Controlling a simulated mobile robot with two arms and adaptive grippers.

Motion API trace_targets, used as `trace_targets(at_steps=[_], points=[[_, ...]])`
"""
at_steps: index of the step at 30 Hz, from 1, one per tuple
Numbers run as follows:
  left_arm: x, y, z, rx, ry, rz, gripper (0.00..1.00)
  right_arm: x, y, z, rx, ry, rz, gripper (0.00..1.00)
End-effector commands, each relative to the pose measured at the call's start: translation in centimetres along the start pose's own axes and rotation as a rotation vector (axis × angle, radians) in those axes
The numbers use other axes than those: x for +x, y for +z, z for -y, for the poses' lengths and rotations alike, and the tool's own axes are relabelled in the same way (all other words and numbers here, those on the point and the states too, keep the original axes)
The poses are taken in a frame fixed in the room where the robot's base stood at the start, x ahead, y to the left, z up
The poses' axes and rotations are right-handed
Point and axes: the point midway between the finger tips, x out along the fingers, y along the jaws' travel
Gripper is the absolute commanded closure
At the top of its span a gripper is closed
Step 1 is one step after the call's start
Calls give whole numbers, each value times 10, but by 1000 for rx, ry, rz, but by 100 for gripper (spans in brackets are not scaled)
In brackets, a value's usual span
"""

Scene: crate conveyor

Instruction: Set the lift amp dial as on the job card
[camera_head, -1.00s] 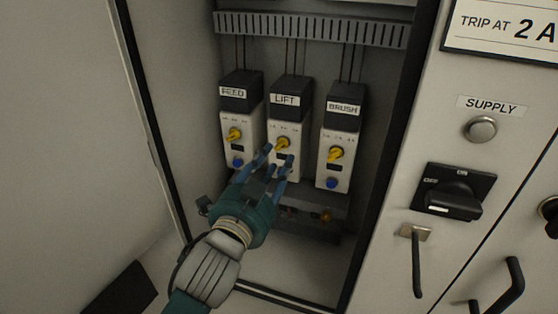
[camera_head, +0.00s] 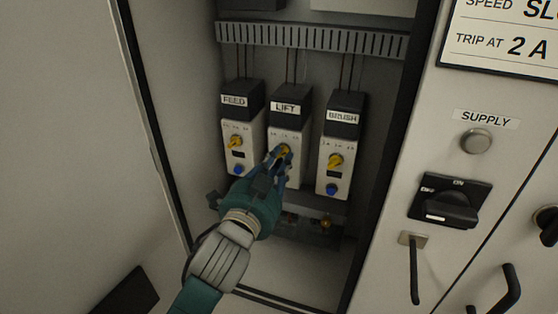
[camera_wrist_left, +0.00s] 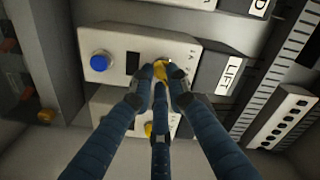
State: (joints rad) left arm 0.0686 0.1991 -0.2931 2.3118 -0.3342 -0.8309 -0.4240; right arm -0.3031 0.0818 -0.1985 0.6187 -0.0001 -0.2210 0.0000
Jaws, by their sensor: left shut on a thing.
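The LIFT unit (camera_head: 291,106) is the middle of three modules in the open cabinet. Its yellow amp dial (camera_head: 285,149) is mostly covered by my fingers. My left gripper (camera_head: 279,156) is shut on this dial. In the left wrist view the blue fingers (camera_wrist_left: 160,72) close around the yellow dial (camera_wrist_left: 161,84), beside a blue button (camera_wrist_left: 99,63) and a dark window. The dial's exact setting is hidden. The job card (camera_head: 505,38) at upper right shows "SPEED SL…", cut off, and "TRIP AT 2 A". My right gripper is not in view.
The FEED unit (camera_head: 239,104) stands left of LIFT and the BRUSH unit (camera_head: 344,122) right of it, each with a yellow dial and blue button. The right panel has a SUPPLY lamp (camera_head: 476,141), a black rotary switch (camera_head: 449,203) and handles. The cabinet's side walls bound the space.

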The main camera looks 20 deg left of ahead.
Motion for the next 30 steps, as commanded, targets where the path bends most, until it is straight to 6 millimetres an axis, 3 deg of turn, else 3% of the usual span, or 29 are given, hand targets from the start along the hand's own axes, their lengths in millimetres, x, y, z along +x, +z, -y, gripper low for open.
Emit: trace_targets(at_steps=[11, 30], points=[[0, -1, 0, -144, 2, 4, 100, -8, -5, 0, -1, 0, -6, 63], [0, -3, 2, -680, -1, 4, 100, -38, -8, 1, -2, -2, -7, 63]])
